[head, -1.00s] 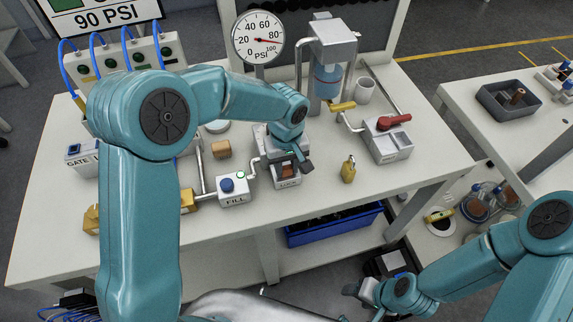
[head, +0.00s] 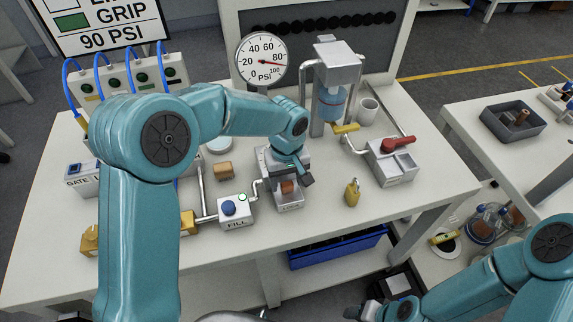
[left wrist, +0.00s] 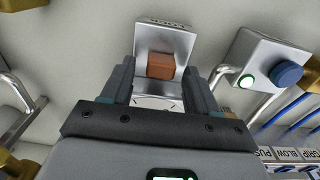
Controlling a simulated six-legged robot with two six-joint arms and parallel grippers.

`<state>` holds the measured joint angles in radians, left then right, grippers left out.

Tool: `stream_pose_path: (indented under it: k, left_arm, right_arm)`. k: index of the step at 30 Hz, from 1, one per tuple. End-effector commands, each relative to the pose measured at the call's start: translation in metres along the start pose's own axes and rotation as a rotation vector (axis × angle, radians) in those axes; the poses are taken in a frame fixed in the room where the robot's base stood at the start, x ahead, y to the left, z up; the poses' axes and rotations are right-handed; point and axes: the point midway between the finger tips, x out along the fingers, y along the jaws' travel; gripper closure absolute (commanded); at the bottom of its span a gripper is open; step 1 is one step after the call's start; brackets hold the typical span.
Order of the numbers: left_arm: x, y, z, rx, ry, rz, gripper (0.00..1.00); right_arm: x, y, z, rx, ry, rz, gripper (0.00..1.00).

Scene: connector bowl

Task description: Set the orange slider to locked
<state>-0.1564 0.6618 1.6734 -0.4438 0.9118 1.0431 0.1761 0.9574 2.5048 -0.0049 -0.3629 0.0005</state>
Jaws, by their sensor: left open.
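The orange slider (head: 288,187) is a small brown-orange block on a grey metal lock housing (head: 290,205) with a word on its front, near the table's front edge. In the left wrist view the slider (left wrist: 160,66) sits on the silver housing (left wrist: 178,38). My left gripper (head: 299,179) is above and beside the housing. In the left wrist view its open fingers (left wrist: 158,80) stand to either side of the slider, with a gap on each side. I cannot tell whether they reach down to its height. My right gripper (head: 362,312) is low at the bottom, far from the housing, its jaws unclear.
The FILL box (head: 236,211) with a blue button stands left of the housing, joined by pipe. A yellow bottle-like piece (head: 352,192) stands to the right. A red-handled valve box (head: 392,160) is further right. The gauge (head: 262,58) is behind.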

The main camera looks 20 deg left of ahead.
Motion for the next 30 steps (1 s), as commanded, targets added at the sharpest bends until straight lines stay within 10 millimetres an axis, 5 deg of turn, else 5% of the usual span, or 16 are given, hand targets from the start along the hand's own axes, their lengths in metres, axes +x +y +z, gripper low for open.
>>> stream_pose_path:
  k: [18, 30]
  left_arm:
    - [-0.14, 0.001, -0.002, 0.0, 0.003, 0.004, 0.4]
    - [-0.158, 0.0, -0.002, -0.001, 0.0, 0.001, 0.4]
  right_arm:
    - [0.006, 0.002, 0.0, 0.0, 0.0, 0.0, 0.4]
    - [0.006, 0.002, 0.0, 0.0, 0.0, 0.0, 0.4]
